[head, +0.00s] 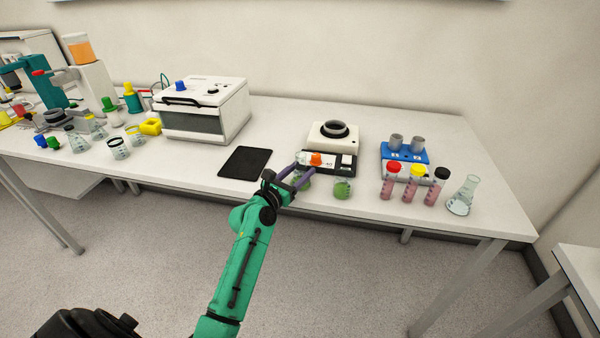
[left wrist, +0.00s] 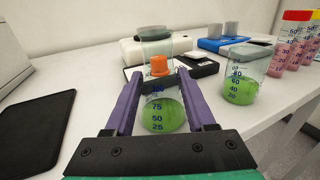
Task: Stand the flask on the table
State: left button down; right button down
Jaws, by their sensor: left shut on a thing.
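A flask with green liquid and graduation marks (left wrist: 164,115) is between the two purple fingers of my left gripper (left wrist: 156,88) in the left wrist view. My left gripper (head: 300,172) is shut on the flask at the front part of the white table (head: 410,223) in the head view. The flask looks upright there, partly hidden by the fingers, and its green part (head: 306,184) shows below them. I cannot tell whether its base touches the table. My right gripper is not in view.
A beaker of green liquid (head: 343,188) stands just right of the flask. Behind is a white device with a dark ring (head: 333,131). Several capped pink tubes (head: 411,188) and a clear conical flask (head: 463,196) stand further right. A black mat (head: 245,162) lies left.

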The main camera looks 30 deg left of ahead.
pick_arm(q)
jog(key=shift+f, duration=0.1)
jog(key=shift+c, duration=1.2)
grip_release()
jog(key=s+a+b, duration=0.1)
jog(key=s, duration=1.1)
jog(key=shift+a+r, duration=0.25)
